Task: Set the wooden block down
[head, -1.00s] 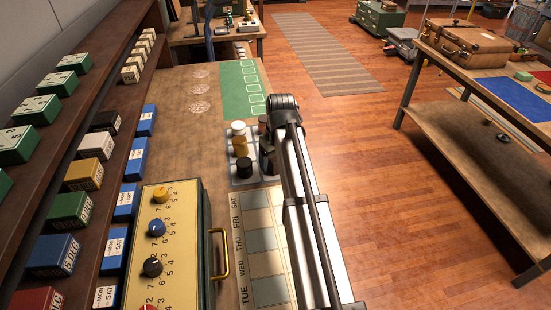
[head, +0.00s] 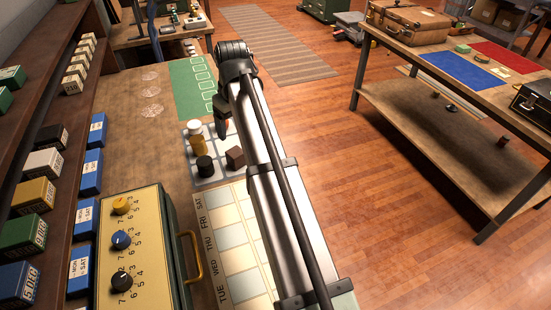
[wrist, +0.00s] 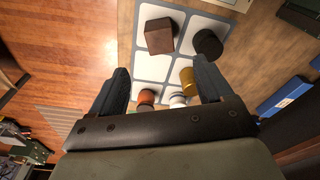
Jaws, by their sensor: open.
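The wooden block (head: 235,157), a dark brown cube, sits on the pale gridded tray (head: 205,181) in the head view. In the wrist view the block (wrist: 160,35) rests in one square, beside a black cylinder (wrist: 208,44). My gripper (wrist: 162,75) is open, with its fingers apart and nothing between them. The block lies beyond the fingertips, clear of both. In the head view my gripper (head: 222,112) is above the tray's far right side, and my arm hides part of the tray.
A yellow cylinder (wrist: 187,76), a white-topped one (wrist: 178,99) and an orange one (wrist: 147,97) stand close to the fingers. A yellow-faced box with knobs (head: 130,245) stands at front left. Shelves line the left. A day chart (head: 225,235) lies in front of the tray.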

